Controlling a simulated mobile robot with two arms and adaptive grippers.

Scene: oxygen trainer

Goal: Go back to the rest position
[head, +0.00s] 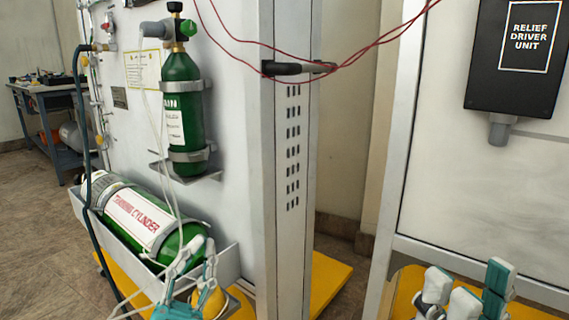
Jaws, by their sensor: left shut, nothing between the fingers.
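My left gripper (198,249) is at the lower left, in front of the right end of the lying green training cylinder (135,221). Its fingers are shut with nothing between them. I cannot tell if it touches the cylinder or the tray. My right gripper (468,279) shows at the bottom right edge, in front of the right-hand panel's lower frame. It is cut off by the picture edge, and I cannot tell if it is open or shut. It seems to hold nothing.
A small upright green cylinder (182,100) is bracketed to the white panel (232,130). The training cylinder lies in a metal tray (222,262) below. Red wires (372,50) hang across the gap. A black relief driver unit (515,85) hangs at right. A workbench (50,90) stands behind left.

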